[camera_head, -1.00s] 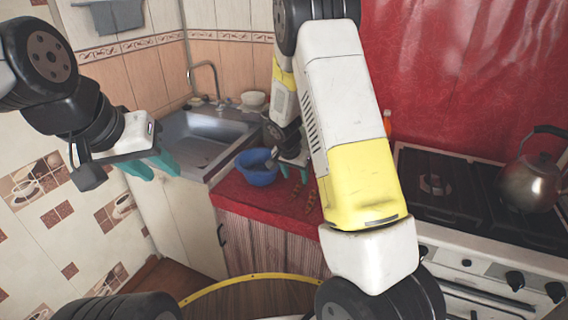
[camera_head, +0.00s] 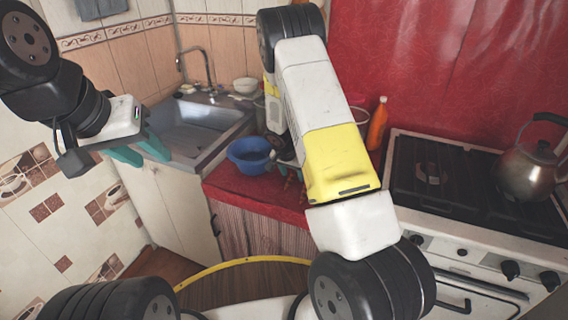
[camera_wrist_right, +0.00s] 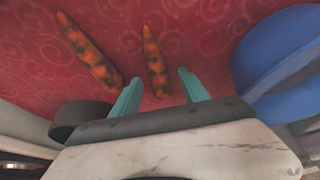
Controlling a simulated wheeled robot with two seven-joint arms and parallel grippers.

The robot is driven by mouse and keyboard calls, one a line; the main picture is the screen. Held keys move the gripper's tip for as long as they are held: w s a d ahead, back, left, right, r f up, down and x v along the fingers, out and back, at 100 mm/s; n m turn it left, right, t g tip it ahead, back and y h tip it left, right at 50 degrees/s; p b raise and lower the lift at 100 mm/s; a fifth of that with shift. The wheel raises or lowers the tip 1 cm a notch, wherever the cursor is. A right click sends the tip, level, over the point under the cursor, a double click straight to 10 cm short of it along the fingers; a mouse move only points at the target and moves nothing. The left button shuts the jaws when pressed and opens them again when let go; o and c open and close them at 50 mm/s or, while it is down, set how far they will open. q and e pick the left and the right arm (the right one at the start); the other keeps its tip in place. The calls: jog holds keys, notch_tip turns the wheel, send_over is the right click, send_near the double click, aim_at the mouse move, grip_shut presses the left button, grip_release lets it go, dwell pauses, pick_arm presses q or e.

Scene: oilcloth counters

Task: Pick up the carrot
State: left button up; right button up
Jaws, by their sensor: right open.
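Two mottled orange carrots lie on the red oilcloth. The other carrot (camera_wrist_right: 88,52) lies to the left, outside the left finger. My right gripper (camera_wrist_right: 160,92) is open, with nothing held between its teal fingers. In the head view the right arm hides most of the carrots and much of that gripper (camera_head: 290,167). My left gripper (camera_head: 140,152) is open and empty, in the air left of the counter.
A blue bowl (camera_head: 250,155) stands on the red counter (camera_head: 245,192), left of the right gripper; it also shows in the right wrist view (camera_wrist_right: 285,65). A sink (camera_head: 195,135) is behind to the left. An orange bottle (camera_head: 377,124), stove (camera_head: 440,185) and kettle (camera_head: 530,172) are right.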

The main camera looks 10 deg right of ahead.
aim_at(294, 171)
grip_shut()
jog(key=shift+r, duration=0.15)
jog(key=shift+r, duration=0.6)
notch_tip(294, 171, up, 2)
jog(key=shift+r, duration=0.25)
jog(key=s+a, duration=0.2)
jog(key=s, duration=0.5)
jog(key=s+a+r, duration=0.1)
jog(key=s+a, duration=0.2)
jog(key=s, duration=0.5)
jog(key=shift+a, duration=0.15)
